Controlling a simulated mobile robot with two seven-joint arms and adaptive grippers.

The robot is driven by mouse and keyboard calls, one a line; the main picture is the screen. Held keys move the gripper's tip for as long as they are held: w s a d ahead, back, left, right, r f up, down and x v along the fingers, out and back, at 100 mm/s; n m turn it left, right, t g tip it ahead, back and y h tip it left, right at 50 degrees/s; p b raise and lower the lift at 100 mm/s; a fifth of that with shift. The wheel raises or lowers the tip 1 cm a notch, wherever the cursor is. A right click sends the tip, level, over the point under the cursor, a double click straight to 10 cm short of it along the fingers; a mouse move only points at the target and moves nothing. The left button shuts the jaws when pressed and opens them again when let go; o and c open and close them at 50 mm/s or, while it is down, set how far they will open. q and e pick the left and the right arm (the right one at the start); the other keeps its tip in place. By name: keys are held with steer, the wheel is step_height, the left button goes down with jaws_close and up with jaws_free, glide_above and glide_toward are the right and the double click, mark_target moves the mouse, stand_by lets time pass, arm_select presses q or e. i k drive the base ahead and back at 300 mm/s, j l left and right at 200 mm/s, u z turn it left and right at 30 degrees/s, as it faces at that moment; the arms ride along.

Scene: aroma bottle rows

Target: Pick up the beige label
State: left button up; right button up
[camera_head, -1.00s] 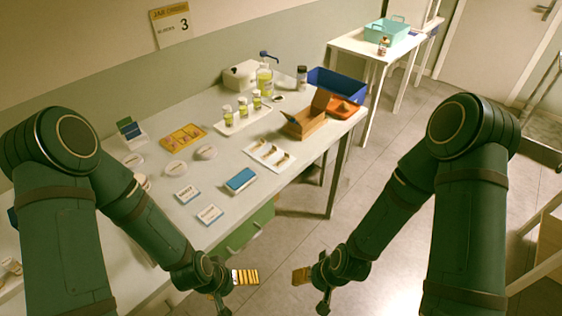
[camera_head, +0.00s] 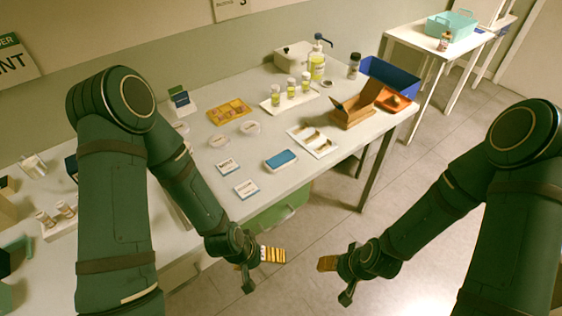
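I cannot pick out a clearly beige label. Two small label cards, white with blue edges, lie flat near the front of the table: one card (camera_head: 228,167) behind and the other card (camera_head: 246,189) nearer me. My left gripper (camera_head: 262,268) is in front of the table edge, apart from the cards, with its fingers spread and nothing between them. My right gripper (camera_head: 336,280) hangs over the floor to its right, also spread and empty. My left arm hides part of the table's left side.
A blue-topped box (camera_head: 281,160) lies right of the cards. Behind are round white lids (camera_head: 250,128), a yellow tray (camera_head: 229,112), a white tray of bottles (camera_head: 276,105) and a wooden box (camera_head: 352,116). Small bottles (camera_head: 56,213) stand at far left.

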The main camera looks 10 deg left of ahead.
mark_target(324, 146)
steer(key=l+u, duration=0.1)
steer(key=u, duration=0.3)
steer(key=l+u, duration=0.1)
steer(key=u, duration=0.25)
steer(key=i+l+u, duration=0.1)
steer(key=u, duration=0.3)
steer(key=l+u, duration=0.1)
steer(key=u, duration=0.25)
steer(key=l+u, duration=0.4)
steer(key=k+l+u, duration=0.2)
steer(key=l+u, duration=0.15)
steer(key=k+l+u, duration=0.1)
steer(key=l, duration=0.25)
steer(key=k+l+u, duration=0.1)
steer(key=l, duration=0.2)
steer(key=k+l+u, duration=0.1)
steer(key=k+l, duration=0.1)
steer(key=l, duration=0.1)
